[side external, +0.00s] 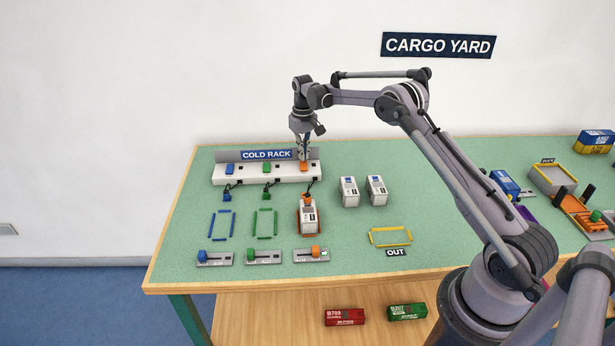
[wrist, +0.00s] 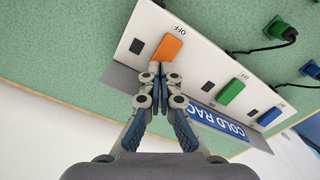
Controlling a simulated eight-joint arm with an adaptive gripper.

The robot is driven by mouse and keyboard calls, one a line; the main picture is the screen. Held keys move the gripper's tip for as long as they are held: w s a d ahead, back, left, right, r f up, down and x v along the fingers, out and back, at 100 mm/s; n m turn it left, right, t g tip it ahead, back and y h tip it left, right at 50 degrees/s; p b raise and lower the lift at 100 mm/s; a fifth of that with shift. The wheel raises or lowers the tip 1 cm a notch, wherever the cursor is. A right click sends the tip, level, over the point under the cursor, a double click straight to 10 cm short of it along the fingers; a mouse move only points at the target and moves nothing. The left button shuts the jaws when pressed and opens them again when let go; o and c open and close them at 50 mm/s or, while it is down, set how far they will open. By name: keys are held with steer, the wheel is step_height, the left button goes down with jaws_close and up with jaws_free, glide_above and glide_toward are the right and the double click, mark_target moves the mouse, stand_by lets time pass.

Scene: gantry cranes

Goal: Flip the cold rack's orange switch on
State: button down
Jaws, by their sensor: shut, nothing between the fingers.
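The cold rack (side external: 249,175) is a white strip with a blue sign at the back of the green table. Its orange switch (side external: 304,167) is at the right end, and it also shows in the wrist view (wrist: 168,47) beside an OFF label. My gripper (side external: 303,157) is shut and empty, pointing down at the orange switch. In the wrist view my fingertips (wrist: 158,72) are close to the switch's near edge; I cannot tell whether they touch it. Blue (side external: 230,169) and green (side external: 267,169) switches sit to the left on the rack.
A white and orange container (side external: 308,216) stands in front of the rack, with a plug and cable (side external: 309,195) behind it. Two white containers (side external: 349,191) stand to the right. Several sliders, including an orange one (side external: 315,253), lie along the front. Empty blue and green outlines are at the left.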

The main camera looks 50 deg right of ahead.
mark_target(303, 163)
steer(key=shift+f, duration=0.9)
stand_by(0.5)
steer(key=shift+r, duration=3.55)
steer(key=s+a+r+n+t, duration=0.1)
steer(key=s+a+r+t, duration=0.1)
steer(key=s+a+r, duration=0.5)
steer(key=s+a+r+t, duration=0.1)
steer(key=s+a+r, duration=0.45)
steer(key=r, duration=0.35)
steer(key=s+a+f+t, duration=0.1)
steer(key=s+a, duration=0.2)
steer(key=s, duration=0.3)
steer(key=s+a+f+n+t, duration=0.1)
steer(key=s+a+f, duration=0.1)
steer(key=s, duration=0.5)
steer(key=s+a+f+n+t, duration=0.1)
steer(key=s+a+t, duration=0.1)
steer(key=s+a, duration=0.2)
steer(key=s, duration=0.2)
steer(key=shift+s+f, duration=0.3)
steer(key=shift+s, duration=0.05)
